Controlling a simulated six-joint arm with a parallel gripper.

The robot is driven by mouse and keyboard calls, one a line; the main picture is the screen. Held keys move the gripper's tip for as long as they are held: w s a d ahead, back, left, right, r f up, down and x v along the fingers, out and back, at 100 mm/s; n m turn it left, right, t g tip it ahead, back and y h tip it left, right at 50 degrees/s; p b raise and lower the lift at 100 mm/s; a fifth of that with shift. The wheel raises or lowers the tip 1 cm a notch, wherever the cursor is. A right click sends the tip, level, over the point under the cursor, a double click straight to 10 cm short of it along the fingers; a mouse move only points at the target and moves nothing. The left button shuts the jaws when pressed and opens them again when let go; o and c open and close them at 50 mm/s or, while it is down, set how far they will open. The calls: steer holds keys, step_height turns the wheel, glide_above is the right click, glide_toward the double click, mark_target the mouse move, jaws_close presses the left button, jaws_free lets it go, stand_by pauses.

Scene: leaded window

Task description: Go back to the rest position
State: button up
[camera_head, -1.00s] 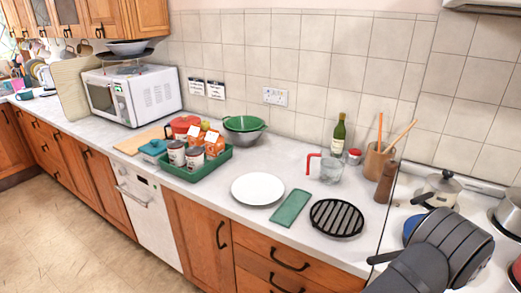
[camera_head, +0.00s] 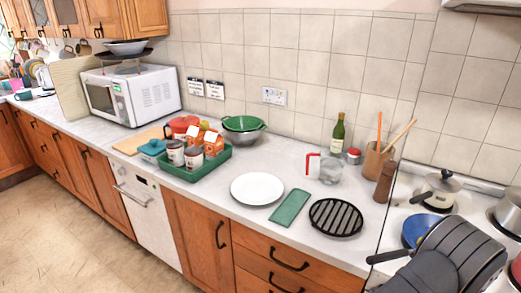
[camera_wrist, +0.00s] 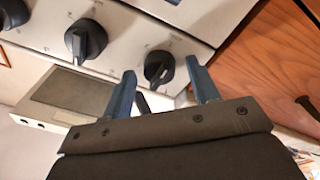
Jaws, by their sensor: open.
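My gripper (camera_wrist: 165,84) shows in the wrist view with its two blue-grey fingers apart and nothing between them. The fingers point toward the front panel of the cooker, and a black knob (camera_wrist: 159,68) appears between them in the picture. I cannot tell how far the tips are from it. In the head view my dark arm is at the lower right, over the cooker's front, and the fingers are hidden there.
A blue pan (camera_head: 421,230) with a dark handle sits on the hob beside my arm. A lidded pot (camera_head: 438,190) stands behind it. A black trivet (camera_head: 336,217), green cloth (camera_head: 290,208), white plate (camera_head: 257,189) and green tray (camera_head: 197,170) are on the counter.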

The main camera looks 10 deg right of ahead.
steer(key=shift+n, duration=0.9)
steer(key=shift+m, duration=0.3)
steer(key=shift+m+g+h, duration=0.25)
steer(key=shift+m+g, duration=0.1)
steer(key=shift+m, duration=2.2)
steer(key=shift+m+g+h, duration=0.25)
steer(key=shift+m+g, duration=0.1)
steer(key=shift+m, duration=2.2)
